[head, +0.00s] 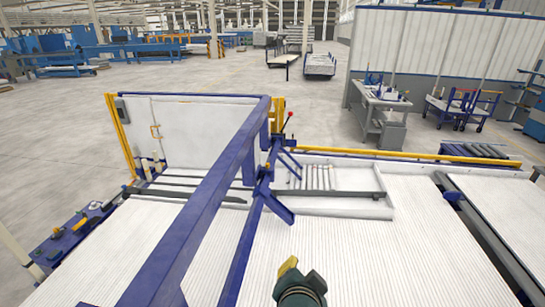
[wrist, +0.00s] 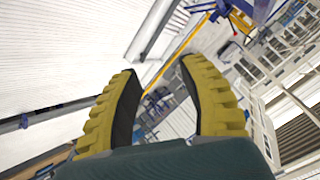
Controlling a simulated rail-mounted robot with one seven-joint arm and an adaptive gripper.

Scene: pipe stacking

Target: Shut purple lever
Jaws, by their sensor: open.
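A purple-blue lever-like bar (head: 246,237) runs from the middle of the head view down to the bottom edge, beside a larger beam of the same colour. I cannot tell for certain which purple part is the lever. A thin upright handle with a red knob (head: 289,116) stands at the far end of the frame. My gripper (head: 288,265) is to the right of the bar, apart from it, above the white ribbed surface. In the wrist view, my gripper's yellow ribbed fingers (wrist: 158,68) are spread with nothing between them. A purple-blue part (wrist: 258,8) shows at the top edge.
A large purple-blue beam (head: 205,200) crosses the head view left of the bar. A white tray (head: 345,207) with several grey pipes (head: 316,177) lies beyond my gripper. A yellow rail (head: 400,156) runs behind it. The white ribbed surface (head: 350,258) right of my gripper is clear.

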